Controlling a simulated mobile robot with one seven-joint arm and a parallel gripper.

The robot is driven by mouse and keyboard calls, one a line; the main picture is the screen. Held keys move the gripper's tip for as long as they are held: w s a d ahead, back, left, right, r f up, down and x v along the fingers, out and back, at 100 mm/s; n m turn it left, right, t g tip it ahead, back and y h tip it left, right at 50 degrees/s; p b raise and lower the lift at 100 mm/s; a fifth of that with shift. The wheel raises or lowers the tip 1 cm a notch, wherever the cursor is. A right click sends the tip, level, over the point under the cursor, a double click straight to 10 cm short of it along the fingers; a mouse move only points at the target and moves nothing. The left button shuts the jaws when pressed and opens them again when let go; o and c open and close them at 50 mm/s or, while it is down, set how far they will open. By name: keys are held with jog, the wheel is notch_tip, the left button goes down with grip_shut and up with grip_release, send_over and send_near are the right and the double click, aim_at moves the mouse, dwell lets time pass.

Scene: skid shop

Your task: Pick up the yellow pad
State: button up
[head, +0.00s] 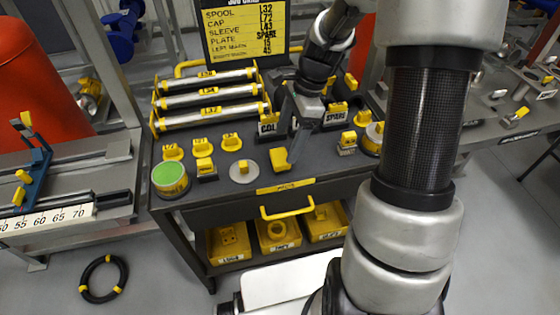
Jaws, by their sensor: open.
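A flat yellow piece (279,158), which looks like the yellow pad, sits on the dark cart top (225,198) near its front edge, right of a silver disc with a yellow knob (243,170). My gripper (288,140) is open and reaches down from the upper right, just above and behind the yellow piece. Its dark fingers overlap the piece's upper edge in the picture, and I cannot tell whether they touch it.
Several small yellow-topped parts (204,168) and a green-topped round tin (170,178) stand to the left. Silver tubes (210,97) lie in a yellow rack behind. A sign board (245,30) stands at the back. Yellow bins (229,244) sit below; a black hose ring (103,279) lies on the floor.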

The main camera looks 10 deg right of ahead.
aim_at(280, 156)
jog(key=b+x, duration=0.1)
jog(key=x, duration=0.4)
jog(key=c, duration=1.1)
jog(key=shift+w+r+p, duration=0.1)
jog(key=shift+r+p, duration=0.95)
jog(key=shift+r, duration=3.95)
